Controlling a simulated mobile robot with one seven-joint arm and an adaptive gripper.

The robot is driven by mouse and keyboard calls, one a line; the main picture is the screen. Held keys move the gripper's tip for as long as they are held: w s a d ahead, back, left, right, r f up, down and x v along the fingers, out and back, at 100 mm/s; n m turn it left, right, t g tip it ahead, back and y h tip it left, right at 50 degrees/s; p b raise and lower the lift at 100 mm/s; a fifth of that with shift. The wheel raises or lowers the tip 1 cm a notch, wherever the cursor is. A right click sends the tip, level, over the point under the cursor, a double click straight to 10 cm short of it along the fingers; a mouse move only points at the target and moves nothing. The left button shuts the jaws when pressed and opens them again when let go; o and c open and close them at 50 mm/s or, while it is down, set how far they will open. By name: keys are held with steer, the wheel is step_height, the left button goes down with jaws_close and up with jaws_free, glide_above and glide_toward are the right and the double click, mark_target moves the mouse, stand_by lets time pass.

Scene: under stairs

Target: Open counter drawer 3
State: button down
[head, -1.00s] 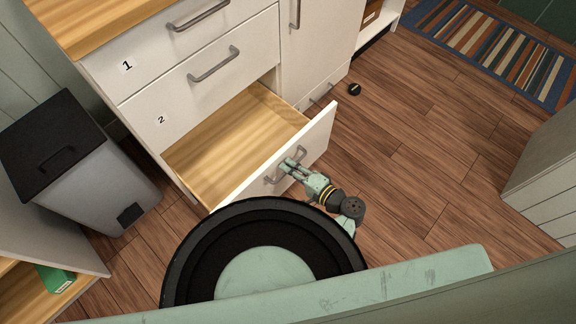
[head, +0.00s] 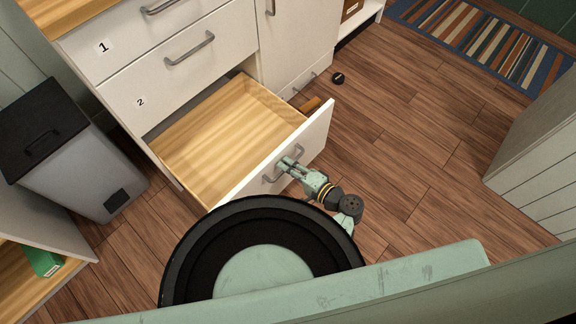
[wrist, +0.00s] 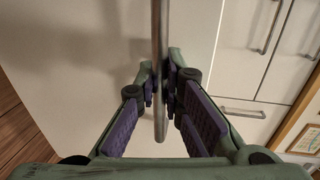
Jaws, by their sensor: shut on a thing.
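The counter's bottom drawer (head: 222,142), below drawers 1 and 2, is pulled well out and looks empty inside. Its white front faces me, and any number on it is hidden or out of view. My gripper (head: 285,166) is shut on the drawer's grey bar handle (head: 297,152). In the wrist view the handle (wrist: 160,45) runs upright between the purple-padded fingers of my gripper (wrist: 161,85). Drawer 1 (head: 104,47) and drawer 2 (head: 141,102) above are closed.
A grey bin (head: 75,165) with a black lid stands left of the drawer. A small black round object (head: 338,78) lies on the floor beyond it. A striped rug (head: 490,40) is at the far right. Wooden floor (head: 420,140) to the right is clear.

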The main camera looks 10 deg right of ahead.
steer(key=c, duration=1.7)
jaws_free()
steer(key=shift+s+d, duration=0.1)
